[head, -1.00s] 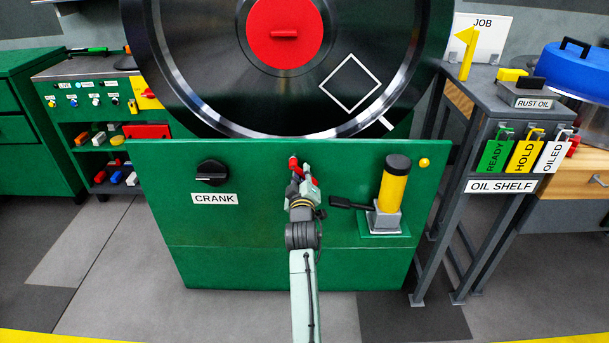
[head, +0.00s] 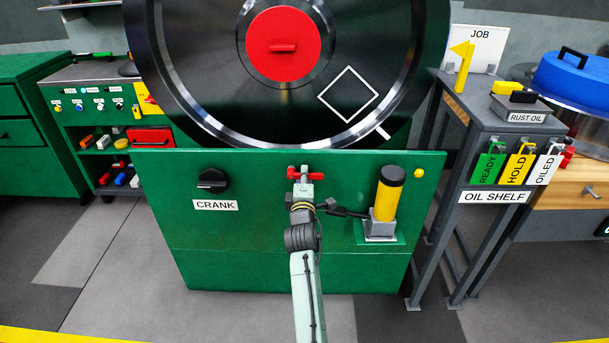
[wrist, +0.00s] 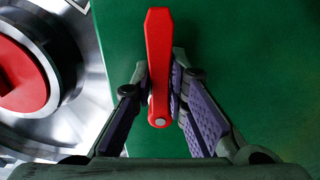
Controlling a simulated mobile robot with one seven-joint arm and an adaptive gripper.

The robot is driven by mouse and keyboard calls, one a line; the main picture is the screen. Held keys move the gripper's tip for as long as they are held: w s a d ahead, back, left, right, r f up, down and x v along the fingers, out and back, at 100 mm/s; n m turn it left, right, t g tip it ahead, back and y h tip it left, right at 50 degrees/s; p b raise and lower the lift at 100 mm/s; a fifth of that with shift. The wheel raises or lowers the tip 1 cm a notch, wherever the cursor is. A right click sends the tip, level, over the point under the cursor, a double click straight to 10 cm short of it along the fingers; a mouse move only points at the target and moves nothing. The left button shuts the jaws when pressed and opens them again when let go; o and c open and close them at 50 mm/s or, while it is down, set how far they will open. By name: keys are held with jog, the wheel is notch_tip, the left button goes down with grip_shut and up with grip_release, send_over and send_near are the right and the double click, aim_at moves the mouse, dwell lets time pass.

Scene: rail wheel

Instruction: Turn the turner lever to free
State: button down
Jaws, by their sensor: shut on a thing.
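The red lever (head: 294,173), which appears to be the turner lever, is on the upper middle of the green panel (head: 230,265) in the head view. It lies about level there, partly hidden by my gripper (head: 305,175). In the wrist view the red lever (wrist: 159,60) stands upright in the picture, its round pivot end low between the two purple-padded fingers. My gripper (wrist: 160,105) is shut on the lever near that end. No label for the lever or its positions is visible.
The large dark wheel (head: 215,75) with a red hub stands just above the panel. A black crank knob (head: 212,181) is to the left. A yellow cylinder (head: 386,202) with a black handle (head: 345,212) stands close on the right. The oil shelf (head: 455,95) is further right.

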dwell(0.6)
jog(key=c, duration=1.5)
grip_release()
jog(key=shift+c, duration=0.2)
jog(key=s, duration=1.2)
